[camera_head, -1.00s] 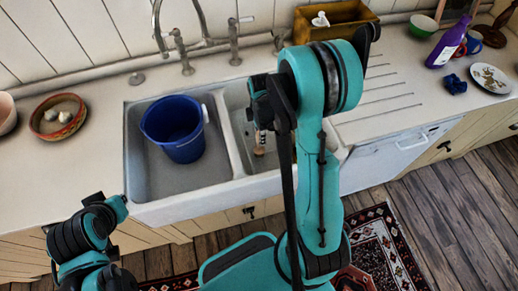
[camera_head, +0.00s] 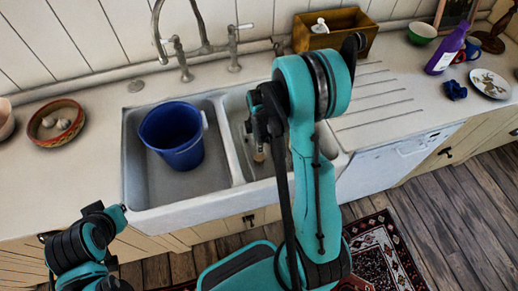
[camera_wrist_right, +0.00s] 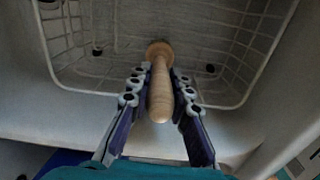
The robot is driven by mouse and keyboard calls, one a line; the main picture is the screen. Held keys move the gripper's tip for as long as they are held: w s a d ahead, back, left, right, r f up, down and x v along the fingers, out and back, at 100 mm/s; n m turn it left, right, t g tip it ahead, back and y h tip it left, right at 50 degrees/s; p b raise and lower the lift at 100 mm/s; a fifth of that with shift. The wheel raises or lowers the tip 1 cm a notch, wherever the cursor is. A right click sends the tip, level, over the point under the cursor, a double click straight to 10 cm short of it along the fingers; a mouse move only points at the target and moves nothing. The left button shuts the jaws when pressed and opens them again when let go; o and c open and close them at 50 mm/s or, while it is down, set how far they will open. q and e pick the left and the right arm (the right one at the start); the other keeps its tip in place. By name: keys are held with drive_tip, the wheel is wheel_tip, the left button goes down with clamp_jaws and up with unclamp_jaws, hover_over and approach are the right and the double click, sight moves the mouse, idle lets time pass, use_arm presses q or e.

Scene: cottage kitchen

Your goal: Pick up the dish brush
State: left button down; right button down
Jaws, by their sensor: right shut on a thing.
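The dish brush shows in the right wrist view as a pale wooden handle (camera_wrist_right: 160,88) with a rounded wooden end. It lies between the two fingers of my right gripper (camera_wrist_right: 158,92), which is shut on it. In the head view, a small light brown part of the brush (camera_head: 259,156) shows below my right gripper (camera_head: 260,136), over the right sink basin. The rest is hidden by my arm and gripper. My left arm is at the lower left in the head view, but its gripper cannot be made out.
A white wire rack (camera_wrist_right: 85,70) lies beyond the brush in the right basin. The left basin (camera_head: 150,185) holds a blue bucket (camera_head: 172,140). A tap (camera_head: 200,30) stands behind. A patterned bowl (camera_head: 42,128) is at left; a purple bottle (camera_head: 446,52) and plate (camera_head: 490,80) are at right.

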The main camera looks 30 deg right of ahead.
wheel_tip(320, 180, up, 5)
drive_tip(key=shift+s+f+p, duration=0.15)
drive_tip(key=shift+p, duration=0.75)
drive_tip(key=s+d+r+p, duration=0.2)
drive_tip(key=s+r, duration=0.4)
drive_tip(key=s, duration=0.5)
drive_tip(key=shift+d+p, duration=0.3)
drive_tip(key=shift+d, duration=0.15)
drive_tip(key=shift+r, duration=0.2)
wheel_tip(320, 180, up, 12)
drive_tip(key=p, duration=0.9)
drive_tip(key=shift+p, duration=0.4)
drive_tip(key=shift+s+f, duration=0.1)
drive_tip(key=shift+f, duration=0.05)
